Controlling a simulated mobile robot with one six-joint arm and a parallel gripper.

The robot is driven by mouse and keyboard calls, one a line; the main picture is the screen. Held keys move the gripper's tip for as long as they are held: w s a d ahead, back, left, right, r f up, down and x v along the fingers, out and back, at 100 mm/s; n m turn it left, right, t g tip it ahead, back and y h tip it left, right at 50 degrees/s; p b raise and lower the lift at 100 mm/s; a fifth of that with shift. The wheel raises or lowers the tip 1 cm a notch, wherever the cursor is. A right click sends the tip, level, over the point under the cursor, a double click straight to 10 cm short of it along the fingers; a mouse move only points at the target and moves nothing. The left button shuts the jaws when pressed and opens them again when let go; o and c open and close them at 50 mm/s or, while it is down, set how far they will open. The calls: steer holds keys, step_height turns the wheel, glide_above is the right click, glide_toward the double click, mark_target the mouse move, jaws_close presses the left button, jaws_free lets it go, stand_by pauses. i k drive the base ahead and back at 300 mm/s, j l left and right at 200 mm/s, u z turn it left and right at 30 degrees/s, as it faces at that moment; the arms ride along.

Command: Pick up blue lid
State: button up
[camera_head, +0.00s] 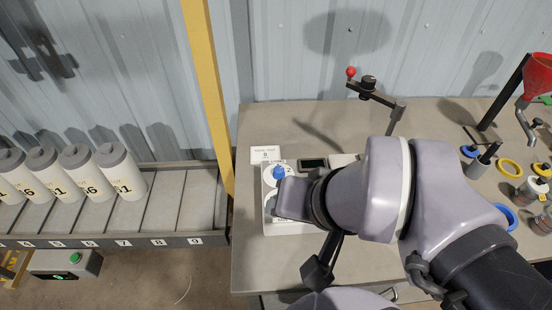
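A small blue round piece (277,172) stands at the spot marked 2 on a white tray (268,228) at the table's left side. Blue rings lie at the right, one near the front (513,222) and one farther back (466,149). I cannot tell which of these blue pieces is the lid. The end of my arm (290,198) is over the tray, just in front of the small blue piece in the picture. My wrist hides most of the tray, and the fingertips of my gripper cannot be made out.
A post with a red ball (351,72) stands at the back of the table. A yellow ring (510,167), jars (529,190) and a red funnel (538,76) are at the right. White bottles (121,174) stand on a numbered rack at the left, beyond a yellow post (207,85).

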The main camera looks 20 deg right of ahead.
mark_target(472, 151)
steer(key=z, duration=1.9)
